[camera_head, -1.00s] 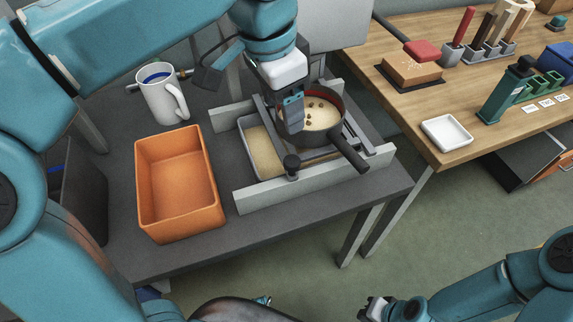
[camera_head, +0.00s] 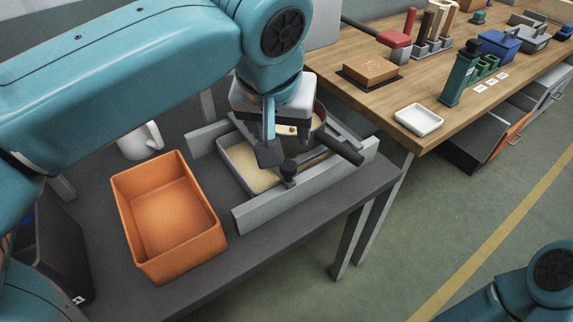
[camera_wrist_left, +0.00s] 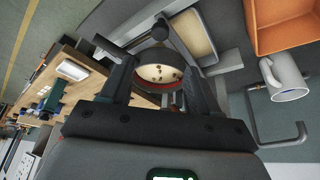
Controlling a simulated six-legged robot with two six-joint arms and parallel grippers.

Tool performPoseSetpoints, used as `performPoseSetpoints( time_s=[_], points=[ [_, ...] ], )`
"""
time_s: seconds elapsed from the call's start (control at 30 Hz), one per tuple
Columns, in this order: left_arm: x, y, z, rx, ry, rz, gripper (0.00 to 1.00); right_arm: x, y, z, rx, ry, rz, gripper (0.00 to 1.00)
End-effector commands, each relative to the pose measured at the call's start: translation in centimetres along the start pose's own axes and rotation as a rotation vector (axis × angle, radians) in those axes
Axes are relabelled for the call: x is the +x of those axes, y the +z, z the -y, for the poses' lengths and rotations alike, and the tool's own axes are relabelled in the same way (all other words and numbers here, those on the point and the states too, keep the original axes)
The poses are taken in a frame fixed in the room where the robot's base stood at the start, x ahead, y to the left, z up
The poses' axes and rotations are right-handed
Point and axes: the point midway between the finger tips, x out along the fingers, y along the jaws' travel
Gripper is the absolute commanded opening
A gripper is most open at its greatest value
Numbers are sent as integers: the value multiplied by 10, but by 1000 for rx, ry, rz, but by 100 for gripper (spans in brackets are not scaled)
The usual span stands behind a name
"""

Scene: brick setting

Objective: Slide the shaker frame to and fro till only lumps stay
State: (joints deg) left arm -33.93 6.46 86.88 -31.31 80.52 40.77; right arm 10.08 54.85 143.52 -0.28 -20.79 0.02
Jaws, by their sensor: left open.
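The shaker frame (camera_head: 335,133) lies across two pale rails (camera_head: 305,190), with a black knob (camera_head: 289,170) at its front. A round dark sieve with a long handle (camera_head: 341,149) sits on it. In the left wrist view the sieve (camera_wrist_left: 165,78) has a reddish inner wall and holds pale powder with several brown lumps. A shallow tray (camera_head: 258,180) of pale powder lies below, between the rails. My right gripper is out of view.
An orange bin (camera_head: 170,215) stands left of the rails, with a white mug (camera_head: 140,142) behind it. The wooden bench (camera_head: 440,120) at right holds a white dish (camera_head: 418,119), a brown block (camera_head: 370,71) and a green stand (camera_head: 459,78).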

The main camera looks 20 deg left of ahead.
Motion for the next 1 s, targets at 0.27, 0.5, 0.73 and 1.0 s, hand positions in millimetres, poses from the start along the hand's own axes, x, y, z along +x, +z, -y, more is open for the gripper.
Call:
performPoseSetpoints(
  time_s=[0.27,0.5,0.73,1.0],
  points=[
    [71,1,0,0,-5,6,61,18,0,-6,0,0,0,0],
    [121,1,0,2,-2,5,61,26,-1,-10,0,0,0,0],
    [142,1,0,4,-1,3,61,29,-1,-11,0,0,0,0],
    [144,1,1,4,0,2,61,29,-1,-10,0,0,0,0]
  ],
)
